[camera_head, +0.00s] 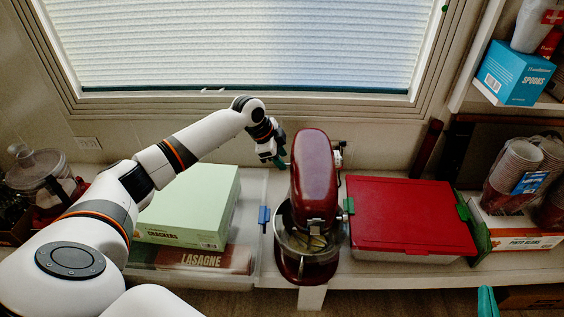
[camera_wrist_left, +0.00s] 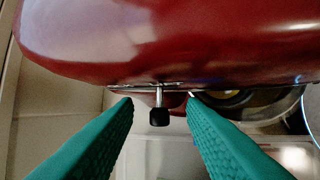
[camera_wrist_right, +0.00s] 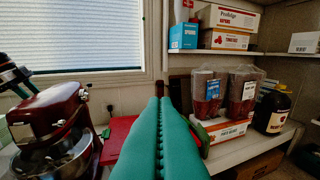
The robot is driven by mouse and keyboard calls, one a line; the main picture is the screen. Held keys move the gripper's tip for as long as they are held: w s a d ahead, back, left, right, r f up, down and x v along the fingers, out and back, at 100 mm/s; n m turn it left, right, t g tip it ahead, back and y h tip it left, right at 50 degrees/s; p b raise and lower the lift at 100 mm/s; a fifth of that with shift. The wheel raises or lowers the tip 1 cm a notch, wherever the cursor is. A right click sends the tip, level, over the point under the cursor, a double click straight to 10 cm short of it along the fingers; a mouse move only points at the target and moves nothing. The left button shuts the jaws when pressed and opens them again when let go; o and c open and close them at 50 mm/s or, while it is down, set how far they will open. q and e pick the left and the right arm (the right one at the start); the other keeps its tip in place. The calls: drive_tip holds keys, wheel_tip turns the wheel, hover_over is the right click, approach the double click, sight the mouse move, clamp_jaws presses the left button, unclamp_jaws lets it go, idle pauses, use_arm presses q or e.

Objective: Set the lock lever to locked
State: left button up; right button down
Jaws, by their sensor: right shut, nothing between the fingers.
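The red stand mixer (camera_head: 314,180) stands on the counter with its bowl (camera_head: 308,240) under the head. In the left wrist view the mixer head (camera_wrist_left: 170,40) fills the top. A small lever (camera_wrist_left: 159,116) with a metal stem and black knob sticks out below the head's edge. My left gripper (camera_wrist_left: 160,103) is open, one green finger on each side of the knob, with gaps visible on both sides. In the head view it (camera_head: 281,163) is at the mixer's left side, and the lever cannot be made out there. My right gripper (camera_wrist_right: 160,101) is shut and empty, away from the mixer.
A green crackers box (camera_head: 190,205) and a lasagne box (camera_head: 205,259) lie left of the mixer. A red-lidded container (camera_head: 410,215) stands close on its right. Bagged cups (camera_head: 520,165) stand farther right. A shelf (camera_wrist_right: 215,51) with boxes is above.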

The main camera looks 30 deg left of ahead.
use_arm(q)
drive_tip(key=shift+w+d+f, duration=0.15)
drive_tip(key=shift+w+f, duration=0.1)
drive_tip(key=shift+f, duration=0.4)
use_arm(e)
drive_tip(key=shift+w+a+r+t+y, duration=0.15)
drive_tip(key=shift+r+t+y, duration=0.15)
drive_tip(key=shift+r+t, duration=0.55)
use_arm(q)
drive_tip(key=shift+c, duration=0.4)
use_arm(e)
drive_tip(key=shift+r+g, duration=0.2)
drive_tip(key=shift+g, duration=0.05)
use_arm(q)
clamp_jaws()
